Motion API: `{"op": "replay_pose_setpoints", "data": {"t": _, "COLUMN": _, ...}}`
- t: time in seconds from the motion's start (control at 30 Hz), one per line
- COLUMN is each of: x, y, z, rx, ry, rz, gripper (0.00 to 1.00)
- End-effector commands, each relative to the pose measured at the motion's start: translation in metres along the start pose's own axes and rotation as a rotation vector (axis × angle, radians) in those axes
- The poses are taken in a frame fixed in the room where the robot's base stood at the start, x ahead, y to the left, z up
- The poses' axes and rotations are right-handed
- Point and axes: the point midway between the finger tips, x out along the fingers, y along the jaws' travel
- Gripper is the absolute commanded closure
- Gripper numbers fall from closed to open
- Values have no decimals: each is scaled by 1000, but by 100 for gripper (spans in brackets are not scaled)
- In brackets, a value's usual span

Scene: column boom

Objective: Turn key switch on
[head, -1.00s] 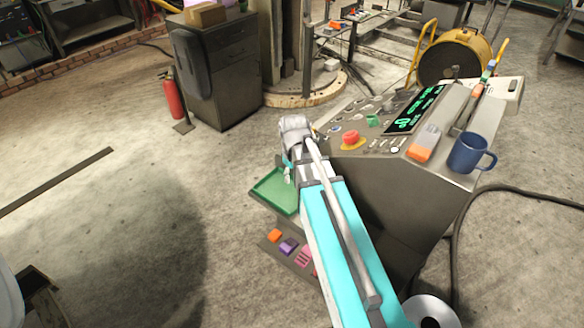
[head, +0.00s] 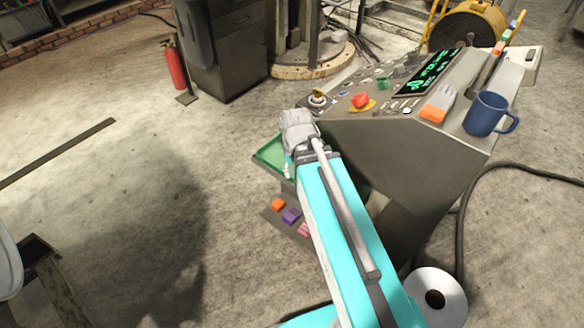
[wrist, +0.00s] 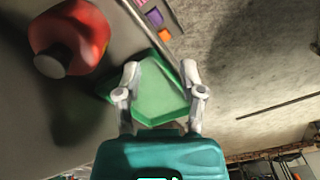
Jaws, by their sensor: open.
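The sloped grey control console (head: 400,135) stands right of my arm in the head view. A round switch with a yellowish ring (head: 318,98), which looks like the key switch, sits at its near left corner, just above my gripper (head: 298,128). A key in it is too small to make out. In the wrist view my gripper (wrist: 160,82) has its two fingers spread apart, with nothing between them. The green tray (wrist: 160,98) lies beyond and below the fingers. A large red round part with a grey stub (wrist: 70,38) is close at the upper left; I cannot tell which control it is.
A red button on a yellow base (head: 361,101) is right of the switch. A blue mug (head: 486,114) and an orange-and-grey object (head: 436,108) rest on the console's right. The green tray (head: 270,155) and small coloured blocks (head: 290,215) are below.

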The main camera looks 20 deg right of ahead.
Motion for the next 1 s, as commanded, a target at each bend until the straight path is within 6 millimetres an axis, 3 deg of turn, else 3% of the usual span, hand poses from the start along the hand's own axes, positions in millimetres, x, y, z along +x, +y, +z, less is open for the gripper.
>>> {"op": "replay_pose_setpoints", "data": {"t": 0.47, "x": -10, "y": 4, "z": -10, "rx": -14, "ry": 0, "rz": 0, "gripper": 49}}
{"op": "replay_pose_setpoints", "data": {"t": 0.67, "x": -36, "y": 16, "z": -38, "rx": -69, "ry": 0, "rz": 0, "gripper": 49}}
{"op": "replay_pose_setpoints", "data": {"t": 1.0, "x": -98, "y": 55, "z": -110, "rx": -224, "ry": 0, "rz": 0, "gripper": 49}}
